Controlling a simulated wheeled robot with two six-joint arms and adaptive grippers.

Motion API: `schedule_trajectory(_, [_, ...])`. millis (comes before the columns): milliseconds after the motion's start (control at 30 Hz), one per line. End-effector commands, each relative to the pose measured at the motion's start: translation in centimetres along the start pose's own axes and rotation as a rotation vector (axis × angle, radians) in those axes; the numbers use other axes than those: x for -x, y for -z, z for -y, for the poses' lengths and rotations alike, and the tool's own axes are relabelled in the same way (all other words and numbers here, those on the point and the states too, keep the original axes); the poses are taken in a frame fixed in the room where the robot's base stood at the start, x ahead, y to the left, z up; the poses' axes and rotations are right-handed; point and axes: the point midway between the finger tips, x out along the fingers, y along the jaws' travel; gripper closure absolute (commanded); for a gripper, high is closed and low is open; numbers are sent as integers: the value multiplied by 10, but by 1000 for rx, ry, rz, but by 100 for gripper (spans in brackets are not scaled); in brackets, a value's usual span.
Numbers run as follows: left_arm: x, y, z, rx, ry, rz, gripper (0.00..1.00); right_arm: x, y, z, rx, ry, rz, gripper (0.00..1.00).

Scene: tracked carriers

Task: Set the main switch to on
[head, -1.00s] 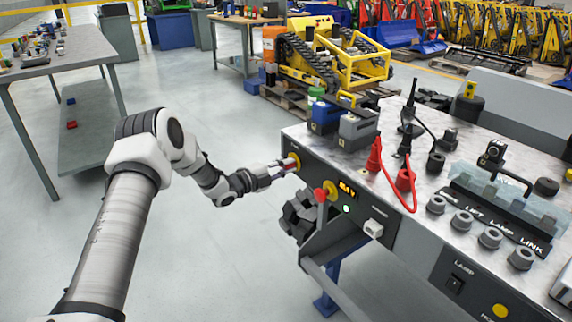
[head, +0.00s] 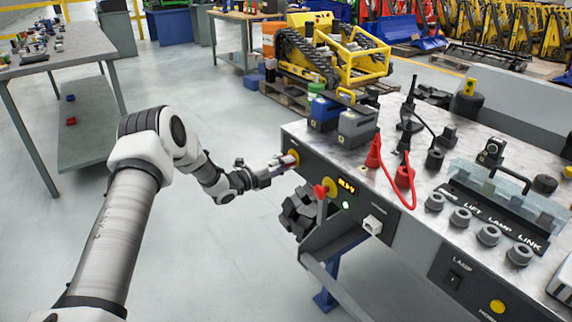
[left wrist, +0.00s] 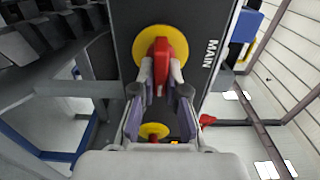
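The main switch is a red handle (left wrist: 161,62) on a yellow disc (left wrist: 150,45), with the MAIN label (left wrist: 211,53) beside it in the left wrist view. The handle lies roughly parallel to the line of lettering. In the head view the switch (head: 293,157) is at the left end of the bench's dark front panel. My left gripper (head: 288,162) is at it. In the left wrist view the gripper (left wrist: 161,82) has a finger on each side of the handle, closed on it; the fingers hide part of the handle. My right gripper is not in view.
A red-knobbed lever (head: 320,191) on a second yellow disc and a lit display (head: 346,187) are close to the right on the panel. A grey bracket (head: 335,235) juts out below. Battery-like blocks (head: 356,127) stand above on the bench. Open floor lies left.

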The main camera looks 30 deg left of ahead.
Motion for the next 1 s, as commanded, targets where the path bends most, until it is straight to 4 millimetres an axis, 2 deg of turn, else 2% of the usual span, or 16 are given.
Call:
schedule_trajectory(33, [0,0,0,0,0,0,74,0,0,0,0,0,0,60])
schedule_trajectory(67, [0,0,0,0,0,0,63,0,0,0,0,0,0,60])
schedule_trajectory(367, [1,0,0,1,0,0,62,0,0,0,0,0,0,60])
schedule_trajectory(467, [8,-1,0,1,0,1,62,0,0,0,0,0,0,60])
schedule_trajectory(567, [25,-2,0,4,1,4,62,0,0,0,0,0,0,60])
schedule_trajectory(800, [88,-2,1,6,5,6,62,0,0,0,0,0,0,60])
schedule_trajectory(900, [107,-2,1,5,4,5,62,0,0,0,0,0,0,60])
schedule_trajectory(1000, [117,-1,0,2,2,2,62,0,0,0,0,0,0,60])
